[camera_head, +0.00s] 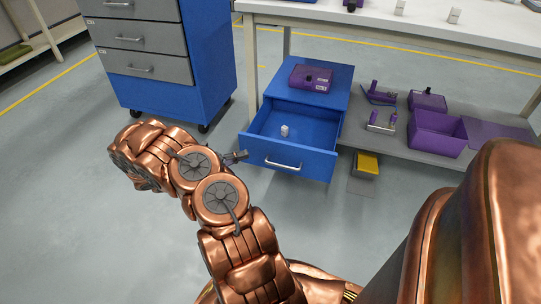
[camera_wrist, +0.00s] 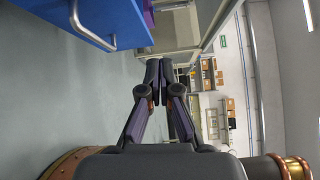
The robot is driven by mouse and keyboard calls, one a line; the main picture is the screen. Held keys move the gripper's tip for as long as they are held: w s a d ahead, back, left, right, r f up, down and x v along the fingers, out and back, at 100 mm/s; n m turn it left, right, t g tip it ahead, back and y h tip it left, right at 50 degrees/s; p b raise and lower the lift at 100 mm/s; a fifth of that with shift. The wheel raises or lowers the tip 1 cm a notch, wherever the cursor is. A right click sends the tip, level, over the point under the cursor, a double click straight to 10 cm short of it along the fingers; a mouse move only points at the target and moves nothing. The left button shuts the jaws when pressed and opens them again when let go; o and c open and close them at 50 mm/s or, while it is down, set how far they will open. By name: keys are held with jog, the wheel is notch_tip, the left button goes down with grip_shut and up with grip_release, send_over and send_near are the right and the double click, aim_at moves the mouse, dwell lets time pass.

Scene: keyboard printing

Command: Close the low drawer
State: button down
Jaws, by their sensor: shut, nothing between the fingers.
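The low drawer (camera_head: 305,134) is blue and stands pulled open from a small blue cabinet (camera_head: 333,88) under the workbench. A small white cylinder (camera_head: 285,131) stands inside it. The drawer front has a silver bar handle (camera_head: 283,165). My gripper (camera_head: 241,156) is in front of the drawer at its left end in the head view; whether it touches the front cannot be told. In the wrist view my gripper (camera_wrist: 159,62) is shut and empty, and the drawer front (camera_wrist: 95,18) with its handle (camera_wrist: 90,28) shows at the upper left, apart from the fingers.
A blue cabinet with grey drawers (camera_head: 140,66) stands to the left on casters. A purple device (camera_head: 311,78) lies on the small cabinet. A low shelf (camera_head: 415,148) to the right holds purple parts and a purple bin (camera_head: 437,131). The floor (camera_head: 60,200) at left is clear.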

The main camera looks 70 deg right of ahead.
notch_tip(320, 180, down, 4)
jog(key=n, duration=0.1)
jog(key=b, duration=0.7)
send_near(279, 144)
jog(key=shift+n+h, duration=0.3)
jog(key=shift+n, duration=0.1)
jog(key=s+d, duration=0.1)
jog(key=s, duration=0.1)
jog(key=s+d, duration=0.2)
jog(key=shift+s+d+f, duration=0.2)
jog(key=shift+d+r, duration=0.2)
jog(key=shift+d, duration=0.4)
jog(key=shift+w+d, duration=0.1)
